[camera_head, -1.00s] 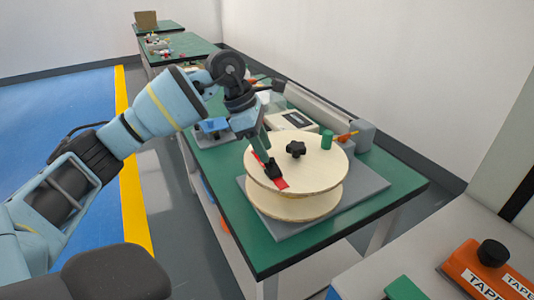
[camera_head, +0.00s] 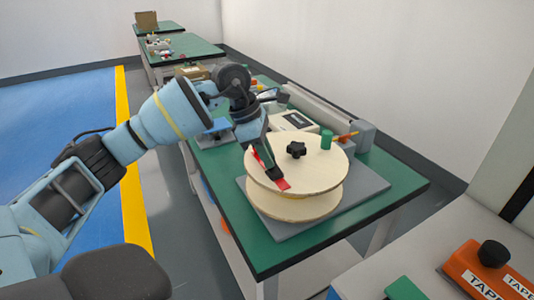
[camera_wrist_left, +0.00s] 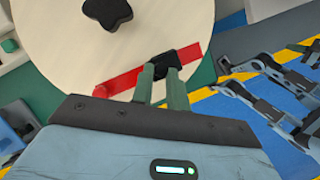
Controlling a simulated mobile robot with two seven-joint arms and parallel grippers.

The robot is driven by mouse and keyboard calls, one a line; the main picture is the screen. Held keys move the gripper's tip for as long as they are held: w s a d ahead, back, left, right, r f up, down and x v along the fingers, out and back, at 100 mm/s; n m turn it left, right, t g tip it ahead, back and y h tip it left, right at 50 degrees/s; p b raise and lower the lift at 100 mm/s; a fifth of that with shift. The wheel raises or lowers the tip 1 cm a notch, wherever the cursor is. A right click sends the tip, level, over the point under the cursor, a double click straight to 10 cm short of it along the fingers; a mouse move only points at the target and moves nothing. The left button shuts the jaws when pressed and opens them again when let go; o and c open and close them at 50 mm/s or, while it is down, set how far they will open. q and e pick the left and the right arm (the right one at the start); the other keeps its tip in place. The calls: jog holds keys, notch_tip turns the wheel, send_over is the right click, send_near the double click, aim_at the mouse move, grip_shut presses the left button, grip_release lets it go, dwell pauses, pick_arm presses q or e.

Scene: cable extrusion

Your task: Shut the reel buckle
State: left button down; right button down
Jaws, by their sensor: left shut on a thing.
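The reel buckle, a red strip (camera_head: 284,184) with a black block, lies across the near left part of the upper disc. My left gripper (camera_head: 272,171) reaches down to it from above left. In the left wrist view its green fingers (camera_wrist_left: 165,75) are shut on the buckle's black block (camera_wrist_left: 178,57), and the red strip (camera_wrist_left: 122,83) shows on both sides. Whether the buckle is latched cannot be told. My right gripper is out of view.
The reel stands on a grey plate (camera_head: 268,228) on a green-topped table (camera_head: 390,200). A boxed device (camera_head: 293,120) and a grey block (camera_head: 361,135) stand behind it. An orange tape holder (camera_head: 470,270) sits on the bench at lower right.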

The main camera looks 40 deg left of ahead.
pick_arm(q)
jog(key=shift+w+a+f+g+h+p, duration=0.2)
jog(key=shift+a+g+h+p, duration=0.15)
jog(key=shift+h, duration=0.45)
jog(key=shift+a+f+n+h, duration=0.15)
jog(key=shift+f+n+h, duration=0.15)
jog(key=shift+h, duration=0.1)
jog(key=shift+g, duration=0.25)
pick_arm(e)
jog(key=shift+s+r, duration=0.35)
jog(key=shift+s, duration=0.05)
